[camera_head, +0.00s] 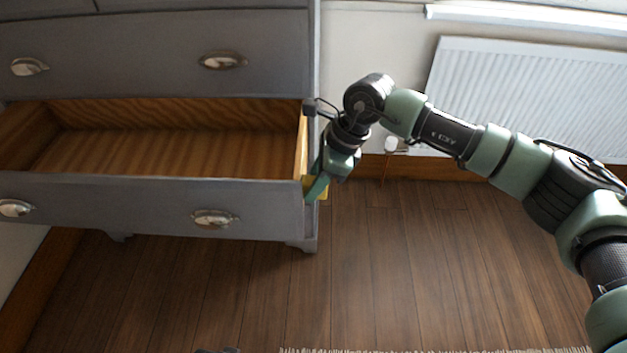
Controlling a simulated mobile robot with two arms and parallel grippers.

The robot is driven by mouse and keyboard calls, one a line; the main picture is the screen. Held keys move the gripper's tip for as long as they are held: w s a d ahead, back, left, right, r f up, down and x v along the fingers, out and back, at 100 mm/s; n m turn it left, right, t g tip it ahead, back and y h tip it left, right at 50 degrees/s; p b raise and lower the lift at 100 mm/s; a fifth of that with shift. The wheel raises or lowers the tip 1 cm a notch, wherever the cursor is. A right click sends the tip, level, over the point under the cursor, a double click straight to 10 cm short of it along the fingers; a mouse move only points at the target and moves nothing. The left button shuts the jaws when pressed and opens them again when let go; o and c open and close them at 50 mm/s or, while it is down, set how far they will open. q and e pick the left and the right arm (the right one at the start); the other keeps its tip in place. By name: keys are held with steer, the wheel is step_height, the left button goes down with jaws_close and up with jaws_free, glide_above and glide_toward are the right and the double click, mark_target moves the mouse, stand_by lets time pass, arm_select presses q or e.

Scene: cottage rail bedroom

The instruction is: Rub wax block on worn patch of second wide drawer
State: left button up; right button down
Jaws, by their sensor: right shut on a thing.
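A grey chest of drawers fills the left of the head view, with one wide drawer (120,208) pulled out. The drawer is empty, and its wooden inside (170,153) shows. My right gripper (316,188) is at the drawer's right side, close behind the front panel. It is shut on a yellow block (323,190), taken to be the wax block, of which only a small part shows. The block is against or very near the outer right side of the drawer; I cannot tell if they touch. The worn patch cannot be made out. My left gripper is not in view.
A closed wide drawer (140,52) with metal cup handles is above the open one. A white radiator (530,95) is on the wall behind my right arm. The wooden floor (420,260) is clear, with a pale fringed edge at the bottom.

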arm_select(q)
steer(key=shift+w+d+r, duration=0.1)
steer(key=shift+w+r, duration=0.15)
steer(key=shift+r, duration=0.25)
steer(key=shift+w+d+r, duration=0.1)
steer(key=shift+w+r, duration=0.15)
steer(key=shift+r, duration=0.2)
arm_select(e)
steer(key=d, duration=0.8)
